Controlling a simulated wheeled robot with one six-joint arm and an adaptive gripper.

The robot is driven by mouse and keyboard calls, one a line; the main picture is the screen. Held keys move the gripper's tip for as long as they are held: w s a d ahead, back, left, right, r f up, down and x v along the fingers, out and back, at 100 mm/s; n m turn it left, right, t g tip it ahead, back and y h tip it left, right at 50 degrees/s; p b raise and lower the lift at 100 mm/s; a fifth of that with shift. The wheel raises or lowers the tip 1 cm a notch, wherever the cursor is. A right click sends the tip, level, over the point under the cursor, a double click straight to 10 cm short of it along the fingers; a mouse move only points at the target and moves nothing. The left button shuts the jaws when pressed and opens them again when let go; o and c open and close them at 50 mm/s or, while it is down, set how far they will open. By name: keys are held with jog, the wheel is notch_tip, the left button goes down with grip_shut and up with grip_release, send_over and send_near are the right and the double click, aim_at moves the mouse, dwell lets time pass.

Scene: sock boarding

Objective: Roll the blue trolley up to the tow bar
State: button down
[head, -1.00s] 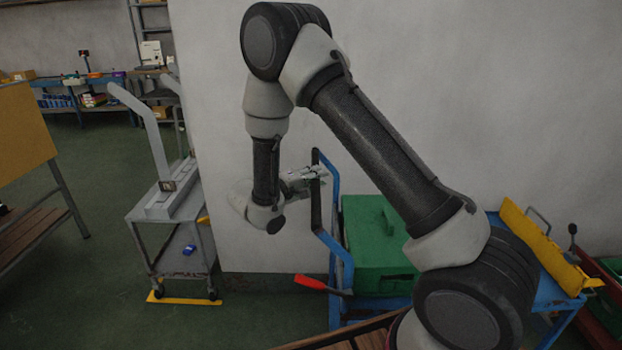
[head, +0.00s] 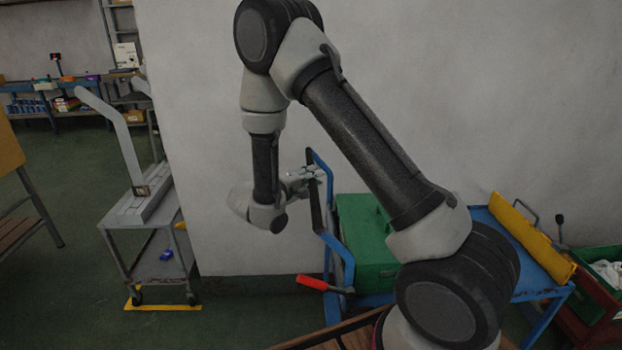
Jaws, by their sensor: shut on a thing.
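The blue trolley (head: 540,281) stands along the wall on the right, partly hidden behind my arm. Its upright blue handle frame (head: 346,262) has a dark grip bar (head: 314,205) on its left end. My gripper (head: 309,178) is shut on this grip bar near its top. A red lever (head: 312,282) sticks out to the left, low on the handle frame. I cannot make out a tow bar for certain.
A grey cart (head: 150,226) with a board form stands to the left, its wheels by a yellow floor strip (head: 163,303). A wooden slatted surface (head: 340,335) lies in front. Green floor between the carts is clear.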

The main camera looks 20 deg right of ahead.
jog(key=shift+s+d+f, duration=0.1)
jog(key=shift+s+d, duration=0.1)
jog(key=shift+d, duration=0.15)
jog(key=c, duration=1.3)
grip_release()
jog(key=shift+d, duration=0.15)
jog(key=shift+o, duration=0.2)
jog(key=shift+a, duration=0.45)
jog(key=v, duration=1.1)
jog(key=shift+s, duration=0.15)
jog(key=shift+a, duration=0.1)
